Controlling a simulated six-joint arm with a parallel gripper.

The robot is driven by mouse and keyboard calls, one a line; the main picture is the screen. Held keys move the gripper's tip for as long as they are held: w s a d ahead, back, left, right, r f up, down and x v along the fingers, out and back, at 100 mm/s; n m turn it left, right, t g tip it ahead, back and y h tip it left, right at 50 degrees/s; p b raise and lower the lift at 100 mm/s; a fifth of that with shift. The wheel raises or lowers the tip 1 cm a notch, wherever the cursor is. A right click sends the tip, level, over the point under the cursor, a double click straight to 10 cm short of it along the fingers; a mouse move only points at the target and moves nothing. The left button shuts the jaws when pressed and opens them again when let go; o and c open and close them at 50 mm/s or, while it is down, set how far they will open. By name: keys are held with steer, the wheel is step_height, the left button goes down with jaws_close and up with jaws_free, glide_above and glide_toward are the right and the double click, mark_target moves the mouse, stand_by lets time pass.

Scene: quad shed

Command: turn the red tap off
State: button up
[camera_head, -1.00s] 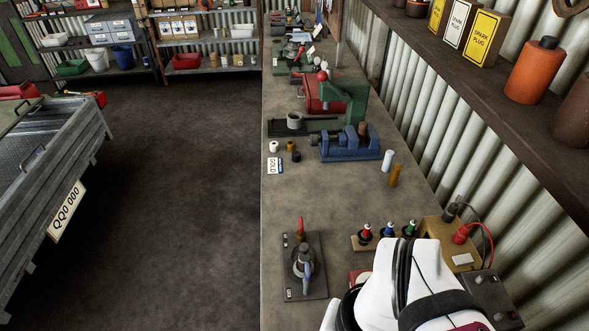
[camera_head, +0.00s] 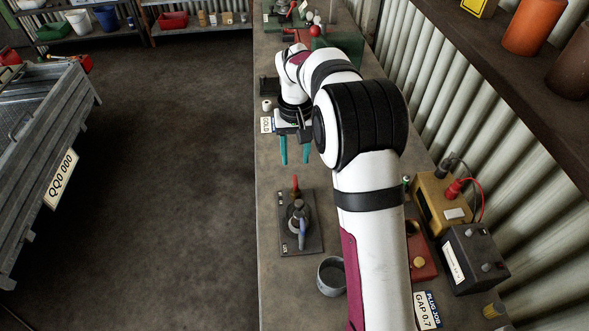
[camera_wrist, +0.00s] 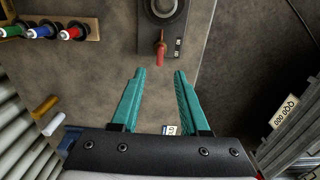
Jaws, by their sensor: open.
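The red tap handle (camera_head: 295,187) sticks out from the far end of a dark base plate (camera_head: 311,243) on the bench. A blue lever (camera_head: 302,230) sits on the near part of the same plate. In the wrist view the red handle (camera_wrist: 160,49) lies just ahead of the fingertips, roughly in line with the gap, with the plate (camera_wrist: 178,44) beyond. My gripper (camera_head: 295,160) has two teal fingers, spread apart and empty, beyond the handle and not visibly touching it. It also shows in the wrist view (camera_wrist: 160,73). The small plate labels are too small to read.
A rack of colored-collar plugs (camera_wrist: 94,26) stands beside the plate. A grey cup (camera_head: 331,278), a tan box (camera_head: 444,203) and a black battery-like box (camera_head: 473,257) are near my arm. The bench's open edge lies left of the plate.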

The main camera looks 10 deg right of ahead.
mark_target(295, 180)
step_height(295, 180, down, 8)
steer(key=shift+f, duration=0.25)
jaws_close()
